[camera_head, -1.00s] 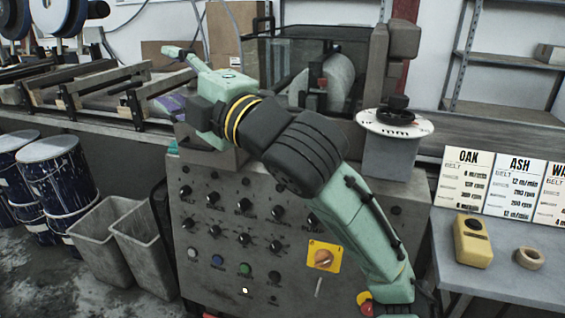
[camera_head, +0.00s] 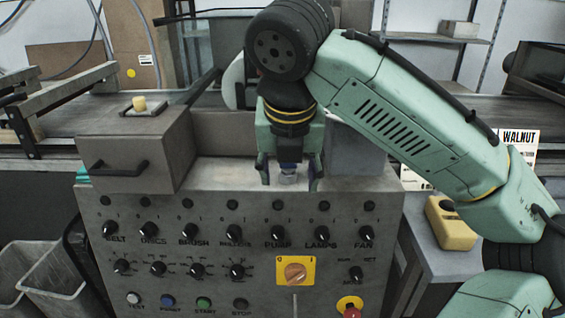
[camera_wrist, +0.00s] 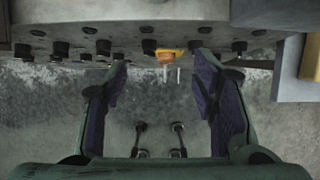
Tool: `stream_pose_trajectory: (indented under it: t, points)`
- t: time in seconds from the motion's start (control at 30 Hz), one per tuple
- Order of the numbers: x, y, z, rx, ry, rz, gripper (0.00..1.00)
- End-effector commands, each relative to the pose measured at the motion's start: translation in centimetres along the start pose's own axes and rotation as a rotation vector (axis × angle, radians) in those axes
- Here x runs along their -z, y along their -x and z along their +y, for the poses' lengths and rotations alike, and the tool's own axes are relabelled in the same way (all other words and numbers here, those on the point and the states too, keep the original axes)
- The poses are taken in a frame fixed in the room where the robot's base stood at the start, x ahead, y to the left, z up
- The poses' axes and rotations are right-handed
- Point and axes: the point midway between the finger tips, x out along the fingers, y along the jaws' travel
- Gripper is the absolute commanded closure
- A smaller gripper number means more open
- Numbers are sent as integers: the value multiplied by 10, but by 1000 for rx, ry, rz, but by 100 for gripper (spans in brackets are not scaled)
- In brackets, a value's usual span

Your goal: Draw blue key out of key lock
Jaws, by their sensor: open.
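My gripper (camera_head: 289,184) points down in front of the upper part of the grey control panel (camera_head: 140,225), with its fingers spread. In the wrist view my gripper (camera_wrist: 162,72) has a clear gap between its purple pads. A small pale and bluish shape shows between the fingers in the head view; I cannot tell whether it is a thing or part of the gripper. I cannot pick out the blue key for certain. A dark fitting (camera_head: 355,273) marked RUN, SET and MODE is on the panel's right; whether it is the key lock is unclear.
Knobs stick out in rows across the panel. A yellow plate with an orange switch (camera_head: 295,271) and a red emergency button (camera_head: 351,311) sit low on it. A grey box with a handle (camera_head: 133,155) stands at left, a yellow device (camera_head: 450,224) at right.

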Motion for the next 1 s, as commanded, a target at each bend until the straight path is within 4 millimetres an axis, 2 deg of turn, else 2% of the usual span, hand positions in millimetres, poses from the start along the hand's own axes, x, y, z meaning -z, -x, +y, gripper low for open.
stream_pose_trajectory:
  t: [0.47, 0.7, 1.0]
  points:
    - [-90, -34, 0, 0, -3, -2, 47]
    - [-89, -72, 1, 0, -1, -3, 47]
    - [-89, -86, 1, -2, -1, -4, 47]
